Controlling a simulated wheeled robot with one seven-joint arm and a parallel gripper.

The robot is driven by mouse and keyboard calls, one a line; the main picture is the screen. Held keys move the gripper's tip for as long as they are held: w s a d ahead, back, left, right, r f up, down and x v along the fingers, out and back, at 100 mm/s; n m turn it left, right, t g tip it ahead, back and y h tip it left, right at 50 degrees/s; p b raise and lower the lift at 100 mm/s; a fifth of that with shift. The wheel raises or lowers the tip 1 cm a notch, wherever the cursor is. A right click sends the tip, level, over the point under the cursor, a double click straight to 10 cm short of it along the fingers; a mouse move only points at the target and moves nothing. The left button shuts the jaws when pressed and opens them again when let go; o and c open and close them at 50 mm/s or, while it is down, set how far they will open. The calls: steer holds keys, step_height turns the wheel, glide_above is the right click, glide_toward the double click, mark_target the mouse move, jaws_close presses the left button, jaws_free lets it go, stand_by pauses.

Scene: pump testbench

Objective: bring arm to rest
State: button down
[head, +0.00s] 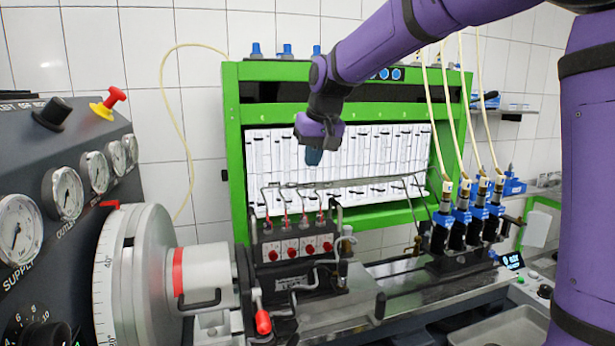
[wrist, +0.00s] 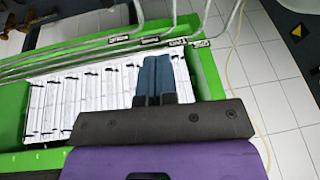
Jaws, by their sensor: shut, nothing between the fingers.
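My gripper (head: 314,157) hangs at the end of my purple arm in the head view, in front of the white graduated tube panel of the green testbench (head: 340,114). In the wrist view its two blue fingers (wrist: 156,80) lie side by side, shut with nothing between them. Behind the fingers the wrist view shows the white tube panel (wrist: 62,103) and the green frame. The gripper appears clear of the bench parts, though its exact distance from the panel cannot be told.
A grey dial wheel (head: 122,265) and a gauge panel (head: 60,180) with a red knob stand at the left. A pump block with red caps (head: 290,248) sits below the gripper. Blue injectors with hoses (head: 468,215) stand at the right. Thin metal pipes (head: 340,183) cross below the gripper.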

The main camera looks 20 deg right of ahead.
steer(key=d+v, duration=0.1)
steer(key=v, duration=0.6)
steer(key=s+d+f+t, duration=0.1)
steer(key=s+d, duration=0.1)
steer(key=s, duration=0.6)
steer(key=s+d+f, duration=0.1)
steer(key=s+d, duration=0.1)
steer(key=s, duration=0.6)
steer(key=s+d+f, duration=0.1)
steer(key=s+f, duration=0.3)
steer(key=s, duration=0.3)
steer(key=s+d+f+h, duration=0.1)
steer(key=s+f, duration=0.4)
steer(key=s, duration=0.3)
steer(key=shift+s+d+m+t, duration=0.25)
steer(key=shift+d+m+t, duration=0.05)
steer(key=shift+d+m, duration=0.1)
